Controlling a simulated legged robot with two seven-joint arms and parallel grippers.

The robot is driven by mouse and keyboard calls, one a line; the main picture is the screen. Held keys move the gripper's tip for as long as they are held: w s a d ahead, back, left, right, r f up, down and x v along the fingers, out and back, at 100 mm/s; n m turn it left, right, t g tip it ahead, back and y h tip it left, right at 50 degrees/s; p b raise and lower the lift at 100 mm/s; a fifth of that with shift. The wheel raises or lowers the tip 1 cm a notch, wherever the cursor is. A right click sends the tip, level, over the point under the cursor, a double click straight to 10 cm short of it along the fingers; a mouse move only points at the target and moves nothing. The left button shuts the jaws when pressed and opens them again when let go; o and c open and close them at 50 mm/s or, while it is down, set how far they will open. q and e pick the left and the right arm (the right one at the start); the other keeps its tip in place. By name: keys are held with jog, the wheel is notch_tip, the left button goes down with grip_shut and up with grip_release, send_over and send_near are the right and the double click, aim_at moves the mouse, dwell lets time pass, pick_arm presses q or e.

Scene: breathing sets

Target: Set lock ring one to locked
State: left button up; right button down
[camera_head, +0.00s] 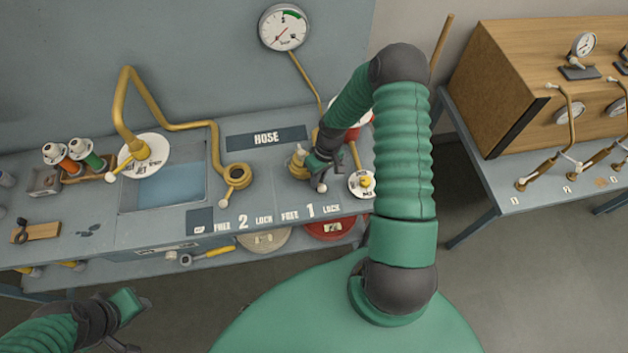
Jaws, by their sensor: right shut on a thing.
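Lock ring one is the brass ring (297,167) behind the "FREE 1 LOCK" lettering (310,212) on the grey bench. My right gripper (318,170) reaches down at its right side and is shut on it; the fingers and wrist cover much of the ring. A pale knob shows just below the fingers, between the words FREE and LOCK; its exact setting is hard to read. My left gripper (128,322) is low at the left, away from the bench top; its jaw opening is unclear.
A second brass ring (236,177) stands left, behind "FREE 2 LOCK". A bent brass pipe (165,125) rises from a white dial (145,152). A small dial (362,184) sits close right of my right gripper. A gauge (284,27) hangs behind.

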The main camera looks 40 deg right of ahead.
jog(key=shift+w+d+r, duration=0.1)
jog(key=shift+d, duration=0.2)
jog(key=c, duration=1.8)
grip_release()
jog(key=o, duration=0.3)
jog(key=shift+r, duration=0.35)
jog(key=d+r, duration=0.1)
jog(key=r, duration=0.4)
jog(key=d+r+b, duration=0.1)
jog(key=r, duration=0.4)
jog(key=d+r+b, duration=0.1)
jog(key=r, duration=0.4)
jog(key=shift+s+d+r, duration=0.1)
jog(key=shift+s+r, duration=0.1)
jog(key=shift+r, duration=0.1)
